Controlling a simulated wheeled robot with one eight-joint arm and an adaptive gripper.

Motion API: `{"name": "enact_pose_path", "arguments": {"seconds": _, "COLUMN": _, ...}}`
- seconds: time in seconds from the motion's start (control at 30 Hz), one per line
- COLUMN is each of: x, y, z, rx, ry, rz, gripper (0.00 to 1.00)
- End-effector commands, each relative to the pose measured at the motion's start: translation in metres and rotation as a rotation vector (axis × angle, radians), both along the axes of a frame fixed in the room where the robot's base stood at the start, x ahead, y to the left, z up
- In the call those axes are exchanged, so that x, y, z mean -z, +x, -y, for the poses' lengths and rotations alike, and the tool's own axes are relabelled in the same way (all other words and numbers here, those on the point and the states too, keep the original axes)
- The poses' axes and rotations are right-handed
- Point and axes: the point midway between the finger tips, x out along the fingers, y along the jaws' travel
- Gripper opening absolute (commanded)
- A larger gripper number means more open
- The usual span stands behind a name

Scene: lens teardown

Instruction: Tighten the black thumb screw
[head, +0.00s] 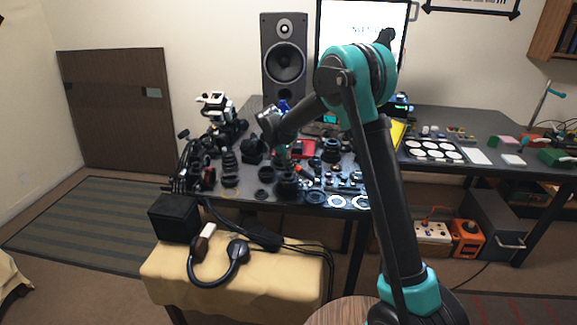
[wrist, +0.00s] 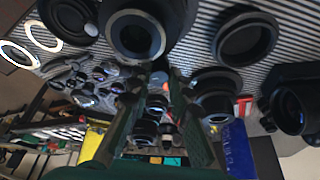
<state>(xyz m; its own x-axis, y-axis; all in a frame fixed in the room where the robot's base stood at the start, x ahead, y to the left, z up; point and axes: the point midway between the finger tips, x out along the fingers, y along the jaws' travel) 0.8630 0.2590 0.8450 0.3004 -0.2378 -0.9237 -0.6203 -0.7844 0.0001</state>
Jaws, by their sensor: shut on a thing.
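My gripper (wrist: 158,82) reaches into the crowded lens parts in the wrist view, its two green fingers closing towards each other. A small dark round piece (wrist: 160,77) shows between the fingertips and appears to be the black thumb screw; its thread and seat are hidden. A large black lens barrel (wrist: 137,35) lies just beyond the fingertips, slightly left. In the head view my gripper (head: 281,158) is low over the middle of the dark table, too small to show what it grips.
Black rings and lens barrels crowd the striped mat (wrist: 196,45); another ring (wrist: 245,38) lies to the right. A camera-like body (wrist: 292,108) is at far right. In the head view, a speaker (head: 284,55) and monitor (head: 350,25) stand behind the table (head: 345,213).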

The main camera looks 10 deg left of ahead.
Motion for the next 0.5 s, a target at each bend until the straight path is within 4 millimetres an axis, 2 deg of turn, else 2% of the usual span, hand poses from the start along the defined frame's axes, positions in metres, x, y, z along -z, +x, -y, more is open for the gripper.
{"name": "enact_pose_path", "arguments": {"seconds": 0.43, "x": 0.0, "y": 0.0001, "z": -0.0005, "rx": 0.009, "ry": 0.001, "rz": 0.0, "gripper": 0.0}}
{"name": "enact_pose_path", "arguments": {"seconds": 0.47, "x": 0.0, "y": 0.0001, "z": -0.0005, "rx": 0.009, "ry": 0.0, "rz": 0.0, "gripper": 0.23}}
{"name": "enact_pose_path", "arguments": {"seconds": 0.5, "x": 0.0, "y": 0.0001, "z": -0.0005, "rx": 0.009, "ry": 0.0, "rz": 0.0, "gripper": 0.28}}
